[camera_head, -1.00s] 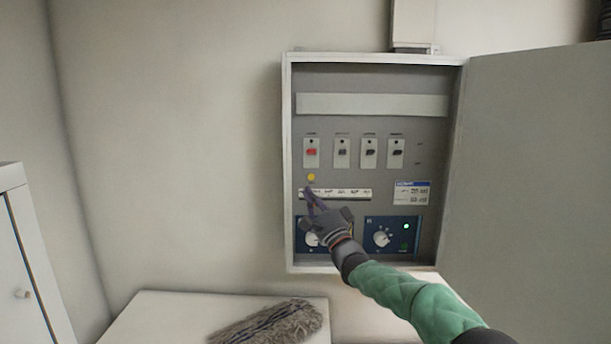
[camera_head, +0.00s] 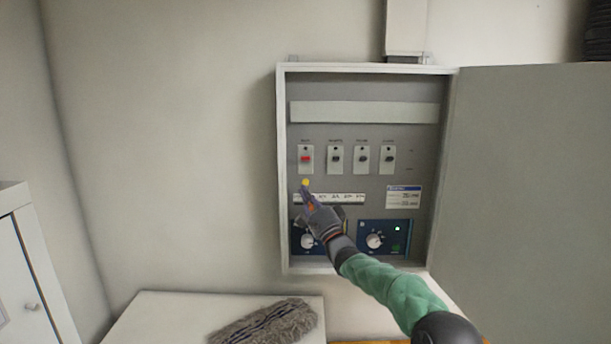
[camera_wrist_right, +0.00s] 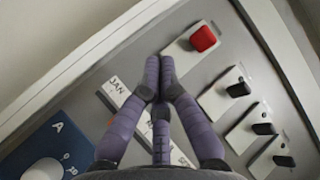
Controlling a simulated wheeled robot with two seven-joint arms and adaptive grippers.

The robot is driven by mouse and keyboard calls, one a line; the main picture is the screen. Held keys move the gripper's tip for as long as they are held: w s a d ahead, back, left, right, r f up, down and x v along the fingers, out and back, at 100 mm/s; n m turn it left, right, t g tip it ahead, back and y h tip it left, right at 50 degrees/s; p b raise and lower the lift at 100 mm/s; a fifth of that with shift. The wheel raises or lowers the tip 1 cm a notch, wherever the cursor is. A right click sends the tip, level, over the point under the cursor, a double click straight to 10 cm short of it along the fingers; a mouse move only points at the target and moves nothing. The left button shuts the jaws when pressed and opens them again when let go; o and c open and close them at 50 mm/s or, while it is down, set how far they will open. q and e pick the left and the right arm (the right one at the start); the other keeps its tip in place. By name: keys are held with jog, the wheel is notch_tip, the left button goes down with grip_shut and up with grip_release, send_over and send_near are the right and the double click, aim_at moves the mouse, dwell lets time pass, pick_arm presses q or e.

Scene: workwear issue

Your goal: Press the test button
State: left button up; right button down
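A small round yellow button (camera_head: 305,183), likely the test button, sits on the grey panel inside an open wall cabinet (camera_head: 282,170), below a red switch (camera_head: 306,158). My right gripper (camera_head: 306,193) reaches up from the lower right, its fingertips at the button's lower edge. I cannot tell whether they touch it. In the right wrist view the gripper's purple fingers (camera_wrist_right: 160,68) are closed together with nothing seen between them. The red switch (camera_wrist_right: 203,38) shows just beyond the tips, and the yellow button is hidden there. My left gripper is not in view.
Three dark switches (camera_head: 361,158) stand right of the red one. A white label strip (camera_head: 345,198) and two blue dial modules (camera_head: 375,240) lie below. The cabinet door (camera_head: 530,170) stands open at right. A fluffy grey duster (camera_head: 265,323) lies on the white surface (camera_head: 150,315) below.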

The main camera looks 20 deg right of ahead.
aim_at(306, 182)
jog(key=w+p, duration=0.1)
jog(key=w+d+p, duration=0.1)
jog(key=w, duration=0.1)
jog(key=shift+w+p, duration=0.2)
jog(key=shift+p, duration=0.2)
jog(key=shift+w, duration=0.15)
dwell(1.1)
jog(key=shift+w+d+p, duration=0.15)
jog(key=shift+w+p, duration=0.15)
jog(key=shift+p, duration=0.05)
jog(key=shift+w+p, duration=0.25)
jog(key=shift+p, duration=0.1)
dwell(0.5)
dwell(0.3)
jog(key=shift+s+b, duration=0.7)
jog(key=shift+b, duration=0.4)
